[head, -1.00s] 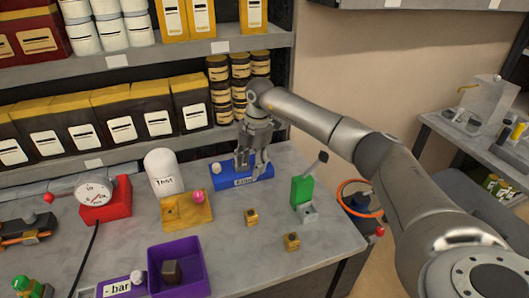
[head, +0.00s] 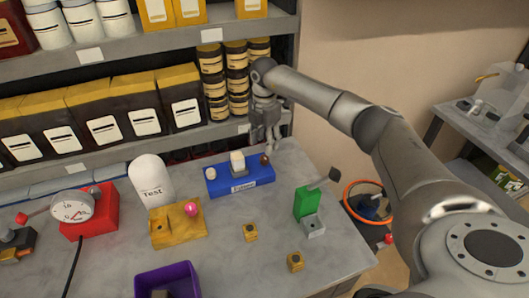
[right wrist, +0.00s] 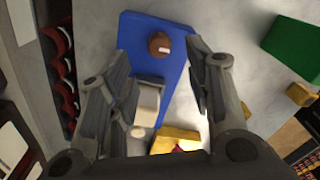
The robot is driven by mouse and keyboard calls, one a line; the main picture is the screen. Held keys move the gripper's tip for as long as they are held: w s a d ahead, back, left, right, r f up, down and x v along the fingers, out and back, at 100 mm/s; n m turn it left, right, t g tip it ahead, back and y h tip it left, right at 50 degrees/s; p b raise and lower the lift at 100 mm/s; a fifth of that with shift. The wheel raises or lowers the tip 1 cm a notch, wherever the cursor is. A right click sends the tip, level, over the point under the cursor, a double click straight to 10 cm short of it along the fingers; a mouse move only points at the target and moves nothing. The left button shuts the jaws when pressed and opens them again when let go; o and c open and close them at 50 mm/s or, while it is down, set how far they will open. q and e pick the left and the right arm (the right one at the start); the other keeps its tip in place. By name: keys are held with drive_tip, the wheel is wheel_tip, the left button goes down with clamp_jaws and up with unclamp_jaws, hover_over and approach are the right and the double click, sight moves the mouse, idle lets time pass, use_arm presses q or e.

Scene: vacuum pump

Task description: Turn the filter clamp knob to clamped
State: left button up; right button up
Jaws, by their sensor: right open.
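A blue base (head: 215,187) with a white front label lies on the grey bench. It carries a small white knob (head: 210,174) at its left, a pale upright block (head: 237,161) in the middle and a brown knob (head: 265,160) at its right end. I cannot read which is the filter clamp. My right gripper (head: 265,143) is open and empty, near the brown knob at the base's right end. In the right wrist view the brown knob (right wrist: 159,43), with a white mark, shows between the open fingers. My left gripper is not in view.
A white dome marked Test (head: 152,183) and a yellow block (head: 178,230) with a pink ball stand left of the base. A green block (head: 307,203) with a lever stands to the right. The stocked shelf (head: 90,150) is close behind. Small yellow cubes (head: 251,232) lie in front.

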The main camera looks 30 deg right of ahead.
sight(265, 156)
wheel_tip(265, 156, down, 3)
drive_tip(key=shift+s+a+f+p, duration=0.1)
drive_tip(key=shift+s+f+p, duration=0.05)
drive_tip(key=shift+p, duration=0.2)
drive_tip(key=f, duration=0.2)
drive_tip(key=shift+w+f, duration=0.25)
drive_tip(key=shift+f, duration=0.5)
drive_tip(key=shift+s+f, duration=0.1)
drive_tip(key=shift+f, duration=0.05)
drive_tip(key=shift+c, duration=0.9)
drive_tip(key=c, duration=0.9)
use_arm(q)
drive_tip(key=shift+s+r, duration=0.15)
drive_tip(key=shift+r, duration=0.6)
use_arm(e)
clamp_jaws()
